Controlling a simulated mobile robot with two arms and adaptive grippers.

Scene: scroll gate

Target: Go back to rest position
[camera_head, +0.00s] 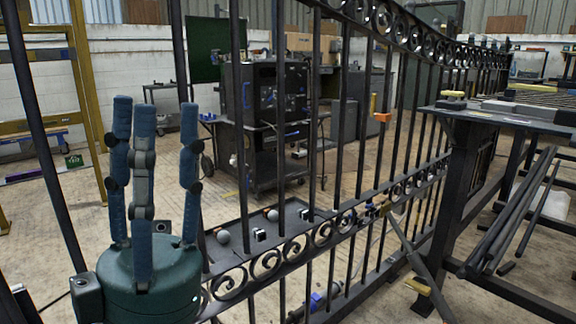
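My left gripper (153,112) is at the lower left, with a dark green body and blue padded fingers pointing straight up. The fingers are apart and nothing is between them, so it is open and empty. The black scroll gate (268,262), with upright bars and rows of scrolls, runs from the lower left to the upper right. The gripper is in front of the gate's left end; I cannot tell whether they touch. My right gripper is not in view.
Behind the bars, a dark flat surface (243,228) carries pale balls (223,237) and small black-and-white cubes (260,235). A black cabinet (264,95) stands farther back. Open floor lies behind the gate.

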